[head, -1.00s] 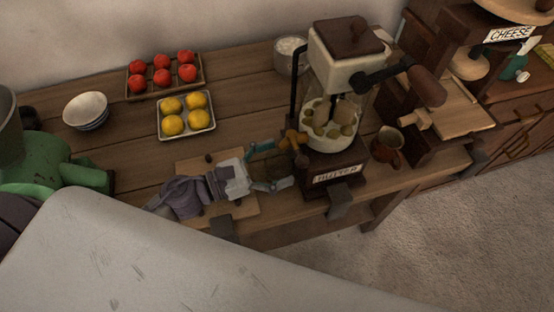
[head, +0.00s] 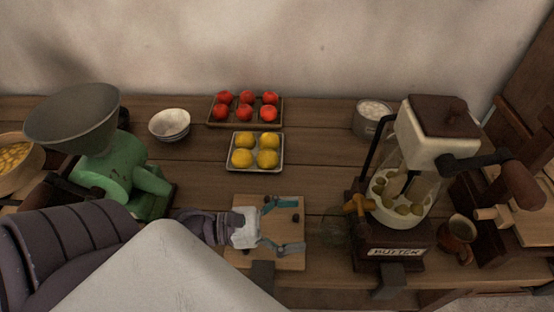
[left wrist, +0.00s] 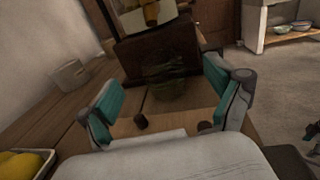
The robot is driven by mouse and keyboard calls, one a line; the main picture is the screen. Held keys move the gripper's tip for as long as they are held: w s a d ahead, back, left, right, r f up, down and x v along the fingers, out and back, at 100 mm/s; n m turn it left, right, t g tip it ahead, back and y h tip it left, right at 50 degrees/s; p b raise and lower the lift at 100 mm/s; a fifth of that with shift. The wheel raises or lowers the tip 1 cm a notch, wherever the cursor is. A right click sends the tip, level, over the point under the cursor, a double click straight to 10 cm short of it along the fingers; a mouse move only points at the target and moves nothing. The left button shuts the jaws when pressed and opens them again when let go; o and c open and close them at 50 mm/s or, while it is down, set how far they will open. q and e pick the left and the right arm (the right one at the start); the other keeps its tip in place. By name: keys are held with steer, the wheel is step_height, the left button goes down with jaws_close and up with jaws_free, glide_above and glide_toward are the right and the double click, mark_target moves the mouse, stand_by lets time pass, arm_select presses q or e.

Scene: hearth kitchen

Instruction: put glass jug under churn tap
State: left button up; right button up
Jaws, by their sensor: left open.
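The glass jug (head: 336,228) is clear and faint against the wood. It stands on the bench at the left side of the butter churn (head: 392,225), below the orange-brown churn tap (head: 359,204); exact alignment is hard to tell. In the left wrist view the jug (left wrist: 166,78) shows ahead, in front of the churn's dark base. My left gripper (head: 288,228) is open and empty over the wooden board, left of the jug and apart from it. Its teal fingers are spread wide.
A cutting board (head: 258,211) lies under my left gripper. A tray of lemons (head: 233,163), a tray of tomatoes (head: 213,121) and a bowl (head: 170,124) stand behind. A green grinder (head: 120,178) stands left. A brown mug (head: 457,236) sits right of the churn.

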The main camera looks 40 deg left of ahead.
arm_select(q)
steer(key=shift+v, duration=1.8)
steer(key=shift+r, duration=0.1)
